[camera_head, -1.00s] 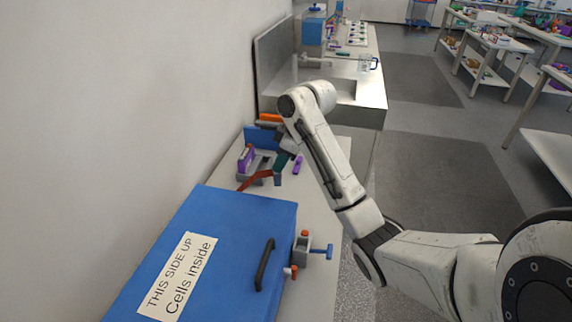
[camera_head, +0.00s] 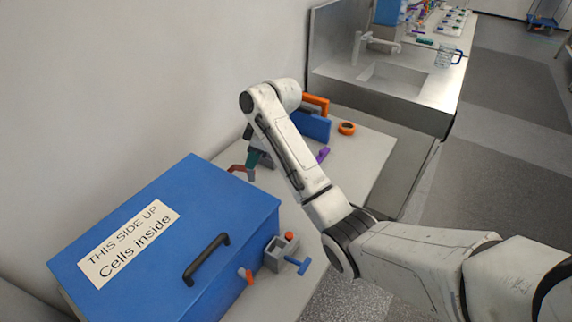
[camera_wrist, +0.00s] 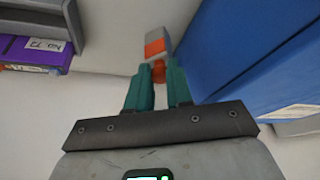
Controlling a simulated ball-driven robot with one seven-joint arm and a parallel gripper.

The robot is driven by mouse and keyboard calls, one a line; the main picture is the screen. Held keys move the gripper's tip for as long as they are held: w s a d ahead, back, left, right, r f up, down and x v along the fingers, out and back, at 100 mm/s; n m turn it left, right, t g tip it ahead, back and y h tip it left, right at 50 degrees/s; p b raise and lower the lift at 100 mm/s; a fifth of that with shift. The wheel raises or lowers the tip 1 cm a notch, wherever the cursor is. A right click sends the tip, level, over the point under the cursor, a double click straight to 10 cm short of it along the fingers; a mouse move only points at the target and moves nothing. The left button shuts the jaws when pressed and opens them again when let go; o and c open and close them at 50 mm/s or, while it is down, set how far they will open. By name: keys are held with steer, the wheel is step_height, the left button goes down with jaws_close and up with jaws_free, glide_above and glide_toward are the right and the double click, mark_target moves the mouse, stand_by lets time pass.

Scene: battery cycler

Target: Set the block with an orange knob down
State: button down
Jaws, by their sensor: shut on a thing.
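In the wrist view, the teal fingers of my gripper (camera_wrist: 158,88) are shut on an orange knob. The grey block with an orange face (camera_wrist: 155,44) shows just beyond the fingertips. In the head view, my gripper (camera_head: 253,162) is behind the far edge of the blue case, and the held block (camera_head: 250,176) is a small grey patch below it. I cannot tell whether the block touches the tabletop.
The blue case (camera_head: 165,222) stands close beside the gripper. A grey clamp-like piece with a blue T-handle (camera_head: 275,255) sits by the case. A red-brown strip (camera_head: 237,168) lies near the gripper. A purple labelled thing (camera_wrist: 35,50) is left in the wrist view. An orange ring (camera_head: 347,128) lies farther back.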

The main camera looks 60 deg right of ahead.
step_height(320, 180, down, 8)
steer(key=shift+f+p, duration=0.15)
steer(key=shift+p, duration=0.2)
steer(key=shift+f, duration=0.15)
steer(key=c, duration=1)
jaws_free()
steer(key=v, duration=1.2)
steer(key=shift+s, duration=0.1)
